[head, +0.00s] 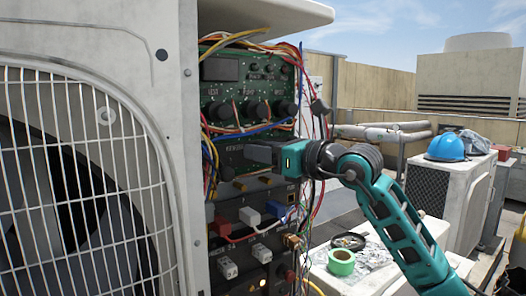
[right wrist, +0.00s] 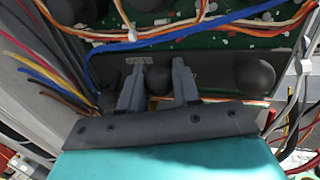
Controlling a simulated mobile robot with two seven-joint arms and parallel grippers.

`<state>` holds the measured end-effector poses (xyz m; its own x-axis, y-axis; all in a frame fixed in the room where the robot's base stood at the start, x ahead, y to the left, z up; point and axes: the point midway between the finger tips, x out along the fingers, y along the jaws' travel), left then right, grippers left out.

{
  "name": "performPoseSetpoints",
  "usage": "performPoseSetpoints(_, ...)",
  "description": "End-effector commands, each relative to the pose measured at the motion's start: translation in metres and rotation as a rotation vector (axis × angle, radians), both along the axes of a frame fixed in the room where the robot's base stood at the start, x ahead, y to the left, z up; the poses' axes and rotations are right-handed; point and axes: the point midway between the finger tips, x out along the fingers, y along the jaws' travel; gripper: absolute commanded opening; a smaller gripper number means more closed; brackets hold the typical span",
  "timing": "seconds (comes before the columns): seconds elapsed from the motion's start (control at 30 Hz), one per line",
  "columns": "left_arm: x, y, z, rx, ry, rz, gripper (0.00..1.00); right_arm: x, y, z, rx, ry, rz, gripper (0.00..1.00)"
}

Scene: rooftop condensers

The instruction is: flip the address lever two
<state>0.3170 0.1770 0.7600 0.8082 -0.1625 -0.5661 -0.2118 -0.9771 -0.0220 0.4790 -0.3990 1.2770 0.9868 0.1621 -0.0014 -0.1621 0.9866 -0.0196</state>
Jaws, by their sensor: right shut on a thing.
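A dark panel strip (right wrist: 215,68) with small white lettering, too blurred to read, sits below the green circuit board in the open condenser cabinet. Several black round-ended levers stand in a row on it. My right gripper (head: 250,153) reaches in from the right. In the right wrist view, its two grey fingers (right wrist: 158,86) are shut on the middle black lever (right wrist: 158,80), which I take as address lever two. Another lever (right wrist: 255,77) stands apart to the right, and one (right wrist: 108,100) is close beside the left finger. My left gripper is out of view.
Loose coloured wires (head: 210,165) hang along both sides of the cabinet opening. The circuit board (head: 225,95) with black knobs is above; connectors (head: 250,215) are below. The fan grille (head: 85,180) is left. A white surface with green tape (head: 341,262) is lower right.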

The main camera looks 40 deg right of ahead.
Motion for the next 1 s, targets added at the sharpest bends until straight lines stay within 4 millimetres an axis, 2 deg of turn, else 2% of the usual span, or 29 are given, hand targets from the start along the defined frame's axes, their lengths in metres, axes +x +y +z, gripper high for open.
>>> performPoseSetpoints(0.17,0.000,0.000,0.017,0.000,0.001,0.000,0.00,0.002,0.000,0.010,0.006,0.096,0.001,0.01)
performPoseSetpoints(0.33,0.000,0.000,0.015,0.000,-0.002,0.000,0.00,0.003,0.000,0.008,0.017,0.168,0.001,0.01)
performPoseSetpoints(0.63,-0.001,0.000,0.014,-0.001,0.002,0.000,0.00,0.003,0.000,0.008,0.020,0.175,0.000,0.01)
performPoseSetpoints(0.67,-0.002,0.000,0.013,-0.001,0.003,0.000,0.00,0.003,0.000,0.008,0.020,0.175,0.000,0.34)
performPoseSetpoints(0.87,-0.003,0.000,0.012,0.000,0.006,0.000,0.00,0.003,0.000,0.008,0.020,0.174,0.000,0.53)
performPoseSetpoints(1.0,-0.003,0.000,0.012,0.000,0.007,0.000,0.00,0.003,0.000,0.008,0.019,0.173,0.000,0.55)
